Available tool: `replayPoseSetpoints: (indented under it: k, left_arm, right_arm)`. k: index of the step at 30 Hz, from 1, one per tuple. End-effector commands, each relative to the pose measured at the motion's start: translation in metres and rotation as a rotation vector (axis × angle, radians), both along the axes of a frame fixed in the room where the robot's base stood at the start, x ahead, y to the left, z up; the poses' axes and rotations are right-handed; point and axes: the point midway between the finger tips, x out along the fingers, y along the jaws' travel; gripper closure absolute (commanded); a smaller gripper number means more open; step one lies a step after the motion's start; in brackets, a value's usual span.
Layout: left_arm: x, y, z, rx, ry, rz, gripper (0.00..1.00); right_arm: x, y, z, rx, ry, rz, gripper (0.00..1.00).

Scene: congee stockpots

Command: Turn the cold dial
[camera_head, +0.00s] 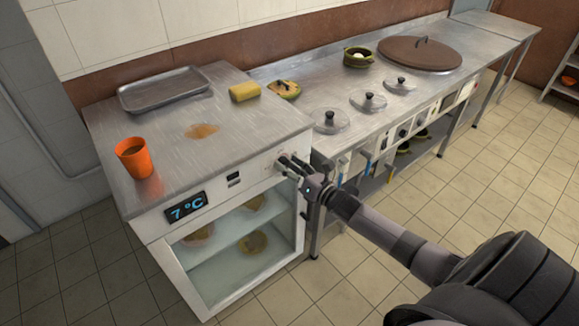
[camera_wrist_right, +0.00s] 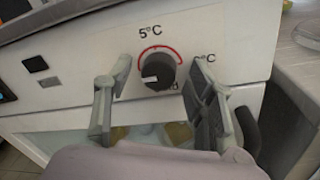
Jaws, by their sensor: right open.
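The cold dial (camera_wrist_right: 157,70) is a dark round knob with a pale pointer mark on the white front panel of the small fridge, under a red arc and a "5°C" label. Its pointer faces left in the right wrist view. My right gripper (camera_wrist_right: 160,95) is open, with one finger on each side of the dial and a gap to the knob. In the head view the right gripper (camera_head: 288,168) is at the fridge's upper right front and hides the dial. The fridge display (camera_head: 186,207) reads 7 °C. My left gripper is not in view.
An orange cup (camera_head: 134,158), a metal tray (camera_head: 163,89), a yellow sponge (camera_head: 244,91) and a brown spill (camera_head: 202,131) are on the fridge top. The steel counter (camera_head: 310,83) with lidded pots extends right. The tiled floor in front is clear.

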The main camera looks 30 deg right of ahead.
Motion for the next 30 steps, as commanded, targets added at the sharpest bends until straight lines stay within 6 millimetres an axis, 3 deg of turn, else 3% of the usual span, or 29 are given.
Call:
replayPoseSetpoints:
  k: [4,25,30]
  left_arm:
    - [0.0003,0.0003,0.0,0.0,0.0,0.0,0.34]
    - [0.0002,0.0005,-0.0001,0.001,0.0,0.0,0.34]
    - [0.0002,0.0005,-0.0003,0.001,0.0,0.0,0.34]
  right_arm:
    - [-0.0001,0.0001,0.0,0.001,0.0,0.0,0.51]
    - [-0.0004,-0.0002,0.0002,0.001,0.0,0.0,0.98]
    - [-0.0004,-0.0002,-0.0001,0.008,0.0,0.0,0.98]
